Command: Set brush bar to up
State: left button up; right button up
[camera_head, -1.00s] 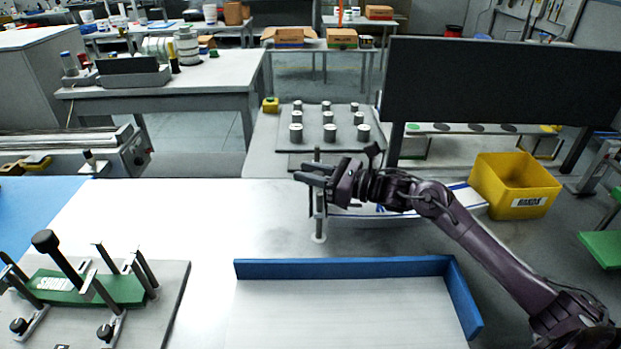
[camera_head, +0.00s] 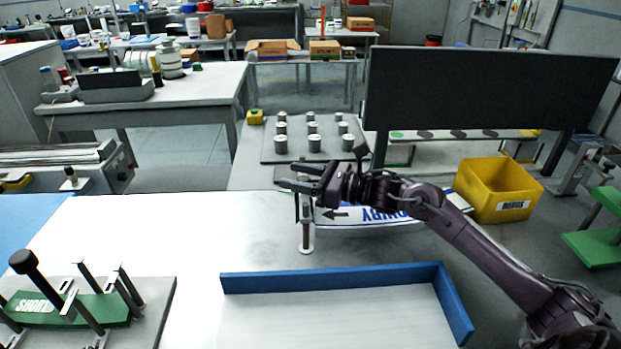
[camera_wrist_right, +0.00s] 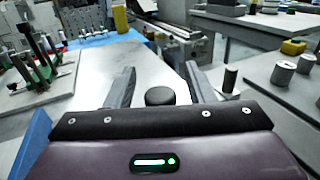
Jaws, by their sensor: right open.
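In the right wrist view, a round black knob (camera_wrist_right: 160,96) lies between the open fingers (camera_wrist_right: 158,88). I cannot tell whether they touch it. Behind the post is a white panel (camera_head: 345,215) with a black arrow pointing left and blue lettering, partly hidden by my arm. No part is clearly marked as the brush bar, so I cannot tell its position. My left gripper is not in view.
A blue-walled tray (camera_head: 330,279) lies in front of the post. A green plate (camera_head: 70,310) reading "SHORT", with several upright levers, is at left. A yellow bin (camera_head: 497,190) and a large dark panel (camera_head: 485,95) stand at right. The white table (camera_head: 150,235) is clear between.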

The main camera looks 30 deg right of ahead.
jog(key=b+v, duration=0.1)
jog(key=v, duration=0.4)
jog(key=shift+s+d+f, duration=0.1)
jog(key=shift+s+d, duration=0.1)
jog(key=shift+s, duration=0.05)
jog(key=shift+s+d+b, duration=0.3)
jog(key=shift+s+d, duration=0.1)
jog(key=shift+s, duration=0.05)
jog(key=shift+s+d, duration=0.15)
